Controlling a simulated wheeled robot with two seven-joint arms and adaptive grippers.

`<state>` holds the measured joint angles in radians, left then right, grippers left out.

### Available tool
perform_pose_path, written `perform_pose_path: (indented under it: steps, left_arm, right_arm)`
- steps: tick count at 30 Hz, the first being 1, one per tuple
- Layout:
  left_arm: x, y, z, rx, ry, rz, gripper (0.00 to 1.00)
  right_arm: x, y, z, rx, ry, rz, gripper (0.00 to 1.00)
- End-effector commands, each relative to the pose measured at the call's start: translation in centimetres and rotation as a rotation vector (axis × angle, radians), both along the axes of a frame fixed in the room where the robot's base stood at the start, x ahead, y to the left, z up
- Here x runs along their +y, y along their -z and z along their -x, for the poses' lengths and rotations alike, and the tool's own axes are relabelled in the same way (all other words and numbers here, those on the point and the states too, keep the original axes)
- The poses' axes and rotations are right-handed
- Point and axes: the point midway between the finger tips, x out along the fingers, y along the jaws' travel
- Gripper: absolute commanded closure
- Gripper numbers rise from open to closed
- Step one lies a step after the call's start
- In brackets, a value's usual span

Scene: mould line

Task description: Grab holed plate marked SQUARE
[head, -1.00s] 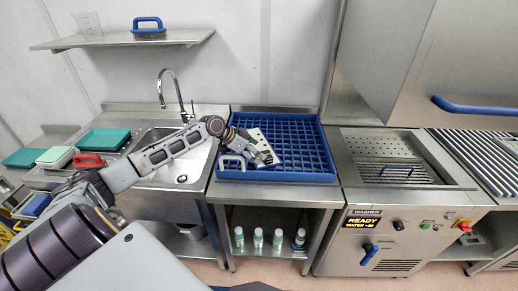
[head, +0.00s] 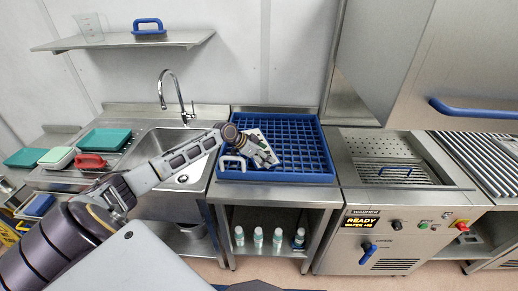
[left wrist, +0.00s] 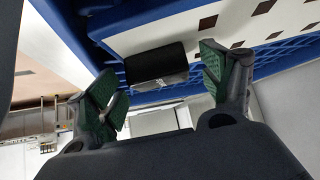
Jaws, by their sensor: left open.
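A white plate with square holes (head: 257,133) stands tilted in the blue grid rack (head: 305,177) on the steel table. No marking is readable. My right gripper is out of view.
Several bottles (head: 258,237) stand on the shelf below. The rack's right side is empty.

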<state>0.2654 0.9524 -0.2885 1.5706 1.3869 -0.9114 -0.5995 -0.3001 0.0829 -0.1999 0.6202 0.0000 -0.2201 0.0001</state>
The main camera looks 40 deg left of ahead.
Motion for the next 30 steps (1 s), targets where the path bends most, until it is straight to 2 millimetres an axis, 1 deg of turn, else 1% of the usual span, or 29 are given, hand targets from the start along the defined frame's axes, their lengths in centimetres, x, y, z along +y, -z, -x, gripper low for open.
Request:
perform_pose_path:
  steps: [11, 14, 26, 27, 30]
  left_arm:
    - [0.01, 0.01, 0.01, 0.0, 0.0, 0.0, 0.2]
    - [0.01, 0.01, 0.01, 0.0, 0.0, 0.0, 0.3]
    - [0.02, -0.07, -0.03, -0.002, -0.001, 0.001, 0.81]
    - [0.01, -0.07, -0.02, -0.002, -0.001, 0.001, 0.83]
    - [0.0, -0.05, -0.01, -0.001, 0.0, 0.001, 0.83]
  right_arm:
    - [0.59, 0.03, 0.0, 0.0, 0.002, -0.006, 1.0]
    - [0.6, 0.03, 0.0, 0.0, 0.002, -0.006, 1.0]
    - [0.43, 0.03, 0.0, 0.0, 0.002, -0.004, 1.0]
    - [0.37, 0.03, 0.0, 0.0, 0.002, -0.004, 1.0]
    - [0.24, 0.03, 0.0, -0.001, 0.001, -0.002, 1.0]
